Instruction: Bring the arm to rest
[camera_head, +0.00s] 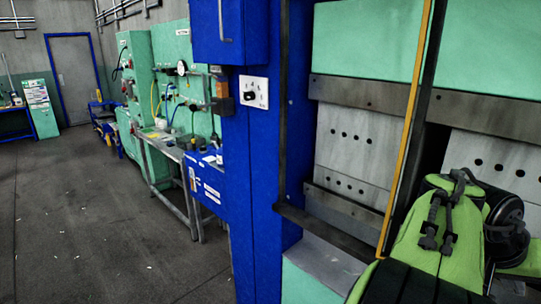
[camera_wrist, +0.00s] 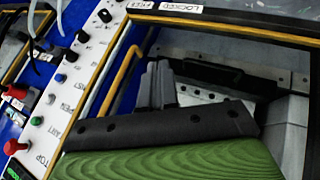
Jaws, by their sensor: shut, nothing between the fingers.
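My gripper (camera_wrist: 159,68) shows in the wrist view, its dark palm low in the middle and its two grey fingers side by side, shut with nothing between them. The fingers overlap the view of the press opening and its pale plate with holes (camera_wrist: 195,92), and I cannot tell how far off that is. In the head view, my green arm fills the lower right, in front of the press. Dark finger-like parts lie against the green there, and I cannot tell for sure whether they are my gripper.
A blue press column (camera_head: 250,180) stands mid-view, with a switch plate (camera_head: 254,93). A yellow-edged post (camera_head: 408,130) rises close to my arm. A control panel (camera_wrist: 78,90) with knobs and a red button (camera_wrist: 14,147) is left in the wrist view.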

